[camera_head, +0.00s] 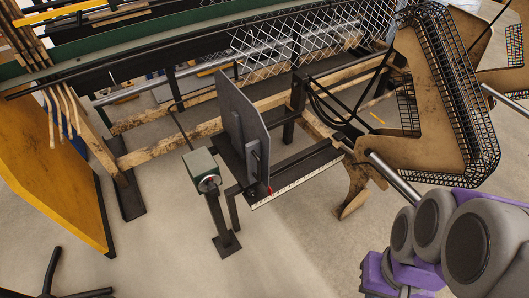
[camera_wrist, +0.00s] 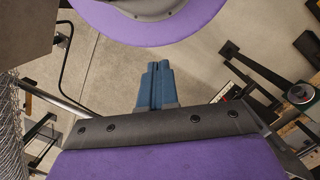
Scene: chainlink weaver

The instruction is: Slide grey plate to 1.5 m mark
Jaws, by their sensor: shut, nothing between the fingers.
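The grey plate (camera_head: 243,122) stands upright on a dark rail in the head view, near the rail's left end. A pale ruler strip (camera_head: 300,177) runs along the rail's front edge, and a small red part sits at the plate's foot by the strip's left end. The marks are too small to read. My gripper (camera_wrist: 157,66) shows in the wrist view with its blue fingers together and empty, above bare floor. It is apart from the rail, whose ruler shows to the right. In the head view only my purple and grey arm shows at lower right; the fingers are out of sight.
A green box with a dial (camera_head: 202,172) stands on a post left of the plate. A large tan machine guard with black mesh (camera_head: 435,90) is at right. Chain-link mesh (camera_head: 310,40) spans the back. A yellow panel (camera_head: 50,150) stands at left. The front floor is mostly clear.

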